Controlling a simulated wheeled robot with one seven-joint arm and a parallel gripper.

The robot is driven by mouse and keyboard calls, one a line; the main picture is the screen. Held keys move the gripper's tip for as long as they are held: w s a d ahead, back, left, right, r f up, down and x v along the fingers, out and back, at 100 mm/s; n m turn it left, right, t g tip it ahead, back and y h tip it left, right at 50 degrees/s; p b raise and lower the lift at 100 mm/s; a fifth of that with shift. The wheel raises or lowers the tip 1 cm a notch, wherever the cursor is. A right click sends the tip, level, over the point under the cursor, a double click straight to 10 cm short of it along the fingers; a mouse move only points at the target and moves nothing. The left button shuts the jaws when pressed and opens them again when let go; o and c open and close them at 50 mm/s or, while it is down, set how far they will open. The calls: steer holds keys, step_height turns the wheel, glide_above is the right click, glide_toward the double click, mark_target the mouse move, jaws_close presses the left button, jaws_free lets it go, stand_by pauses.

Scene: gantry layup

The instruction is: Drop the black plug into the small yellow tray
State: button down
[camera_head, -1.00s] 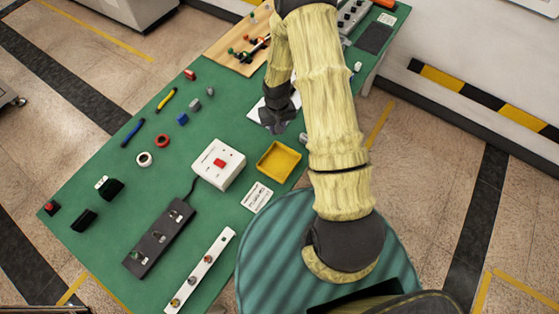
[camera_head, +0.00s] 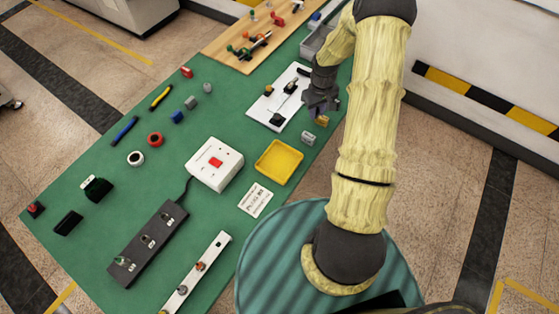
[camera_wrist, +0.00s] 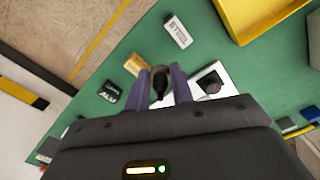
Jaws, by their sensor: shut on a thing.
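The small yellow tray (camera_head: 279,175) lies near the table's right edge, and it also shows at the top right of the wrist view (camera_wrist: 245,30). It looks empty in the head view. My gripper (camera_head: 318,110) is above the table's right edge, farther back than the tray and apart from it. In the wrist view, my gripper (camera_wrist: 160,88) is shut on the black plug (camera_wrist: 160,78), which shows dark between the two fingers. The plug cannot be made out in the head view.
A white board (camera_head: 268,113) with black fittings lies left of my gripper. A small orange-yellow block (camera_head: 322,121) and a pale block (camera_head: 307,138) lie near the table edge. A white box with a red button (camera_head: 215,165) stands left of the tray.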

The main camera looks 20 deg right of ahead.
steer(key=shift+w+f, duration=0.1)
steer(key=shift+w, duration=0.05)
steer(key=s+a+f, duration=0.1)
steer(key=a, duration=0.4)
steer(key=s+a+f+m, duration=0.1)
steer(key=s+a+f, duration=0.1)
steer(key=a, duration=0.3)
steer(key=s+a+f+m, duration=0.1)
steer(key=a, duration=0.4)
steer(key=shift+s+a+f, duration=0.2)
steer(key=shift+s+f, duration=0.05)
steer(key=shift+f, duration=0.15)
steer(key=shift+w, duration=0.1)
